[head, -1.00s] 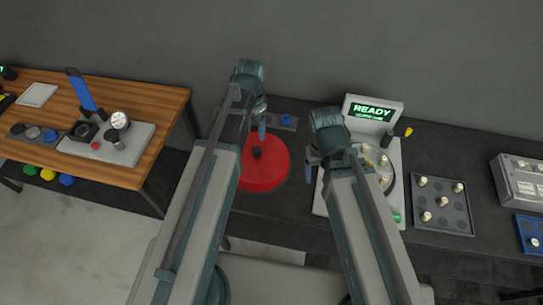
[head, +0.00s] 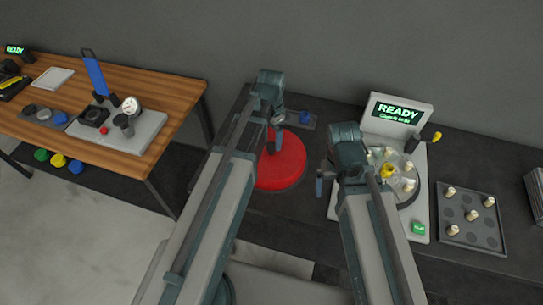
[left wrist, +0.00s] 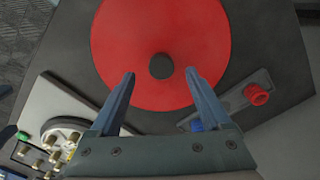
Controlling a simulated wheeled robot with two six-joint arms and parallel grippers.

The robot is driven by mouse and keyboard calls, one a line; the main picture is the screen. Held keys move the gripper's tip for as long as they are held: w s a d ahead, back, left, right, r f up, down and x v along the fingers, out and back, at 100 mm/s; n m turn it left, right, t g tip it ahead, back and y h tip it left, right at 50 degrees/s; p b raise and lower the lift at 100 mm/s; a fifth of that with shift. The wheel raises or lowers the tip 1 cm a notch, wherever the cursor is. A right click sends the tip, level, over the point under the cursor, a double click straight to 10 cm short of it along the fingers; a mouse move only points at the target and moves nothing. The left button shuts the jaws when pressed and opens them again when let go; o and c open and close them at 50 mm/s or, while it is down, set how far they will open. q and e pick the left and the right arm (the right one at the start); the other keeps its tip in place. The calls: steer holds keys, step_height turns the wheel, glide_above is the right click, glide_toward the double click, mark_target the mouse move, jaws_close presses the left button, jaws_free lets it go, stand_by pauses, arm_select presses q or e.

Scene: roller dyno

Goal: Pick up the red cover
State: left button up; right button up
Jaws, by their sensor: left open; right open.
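The red cover (head: 287,172) is a round red disc with a black knob in its middle, lying on the dark bench. It also shows in the left wrist view (left wrist: 120,50), where its black knob (left wrist: 161,66) is in full sight. My left gripper (left wrist: 160,73) is open above the cover, its fingertips on either side of the knob in that picture. Whether they are down at knob height I cannot tell. In the head view my left arm hides part of the cover. My right gripper (head: 322,180) is open and empty, right of the cover.
A machine with a READY screen (head: 397,113) and round plate stands right of the cover. A tray of pegs (head: 472,218) is further right. Behind the cover is a small grey plate with a blue part (head: 306,117). A wooden table (head: 165,95) stands at left.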

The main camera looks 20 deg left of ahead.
mark_target(272, 145)
arm_select(q)
steer(key=f+b, duration=0.5)
steer(key=shift+w+f, duration=0.15)
steer(key=shift+w, duration=0.05)
arm_select(e)
step_height(272, 145, down, 5)
steer(key=shift+f, duration=0.15)
arm_select(q)
jaws_close()
